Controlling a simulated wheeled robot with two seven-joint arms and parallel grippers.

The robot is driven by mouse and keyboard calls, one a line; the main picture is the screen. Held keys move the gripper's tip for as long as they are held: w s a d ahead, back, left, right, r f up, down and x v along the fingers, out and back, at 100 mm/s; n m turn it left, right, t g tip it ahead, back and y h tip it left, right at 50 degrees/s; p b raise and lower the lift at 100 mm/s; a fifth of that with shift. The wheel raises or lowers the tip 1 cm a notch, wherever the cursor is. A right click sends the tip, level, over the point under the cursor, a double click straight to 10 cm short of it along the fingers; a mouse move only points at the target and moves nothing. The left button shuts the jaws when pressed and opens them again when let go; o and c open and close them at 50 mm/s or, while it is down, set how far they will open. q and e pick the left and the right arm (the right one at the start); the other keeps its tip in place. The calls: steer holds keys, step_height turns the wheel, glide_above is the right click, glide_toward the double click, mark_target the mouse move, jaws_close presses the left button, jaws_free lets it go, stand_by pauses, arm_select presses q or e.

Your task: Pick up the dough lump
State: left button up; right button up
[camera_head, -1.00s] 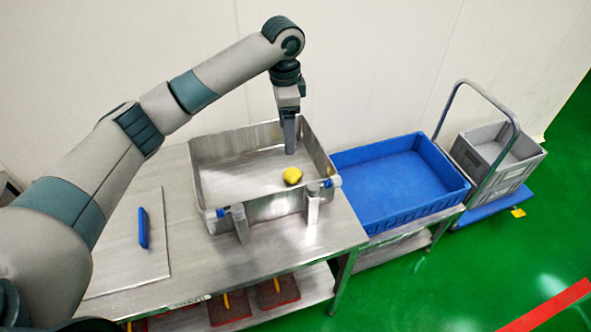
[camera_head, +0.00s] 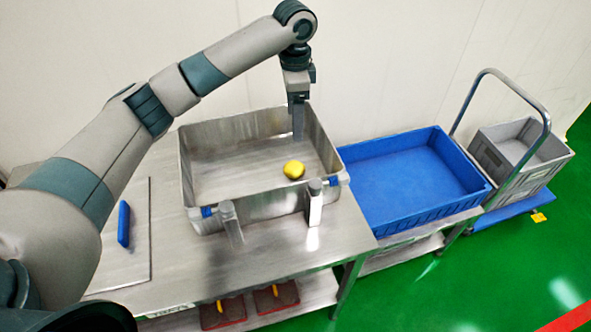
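The dough lump (camera_head: 294,169) is a small yellow ball resting on the floor of the metal bin (camera_head: 188,177), towards its right side. My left gripper (camera_head: 298,137) points down inside the bin, just behind the lump in the picture. It looks apart from the lump and holds nothing that I can see. Its fingers are seen edge-on, so the gap between them cannot be made out. My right gripper is not in view.
The bin stands on a steel table (camera_head: 290,262) with two metal posts in front of it. A blue-handled tool (camera_head: 124,224) lies on a board at left. An empty blue tray (camera_head: 415,180) is at right, beside a grey crate (camera_head: 520,150) on a trolley.

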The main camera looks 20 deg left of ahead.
arm_select(q)
steer(key=p, duration=0.4)
glide_above(294, 165)
steer(key=f, duration=0.7)
steer(key=w+f, duration=0.1)
steer(key=f, duration=0.3)
steer(key=shift+f, duration=0.5)
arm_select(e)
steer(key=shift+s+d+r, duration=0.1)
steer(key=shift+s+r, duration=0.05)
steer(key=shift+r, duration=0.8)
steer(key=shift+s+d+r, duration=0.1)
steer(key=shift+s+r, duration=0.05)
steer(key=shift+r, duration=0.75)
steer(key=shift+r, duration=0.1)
arm_select(q)
steer(key=shift+s+f+p, duration=0.25)
steer(key=shift+f+p, duration=0.15)
steer(key=shift+f, duration=0.15)
steer(key=f+p, duration=0.1)
steer(key=f, duration=0.2)
steer(key=shift+s, duration=0.2)
steer(key=shift+f, duration=0.55)
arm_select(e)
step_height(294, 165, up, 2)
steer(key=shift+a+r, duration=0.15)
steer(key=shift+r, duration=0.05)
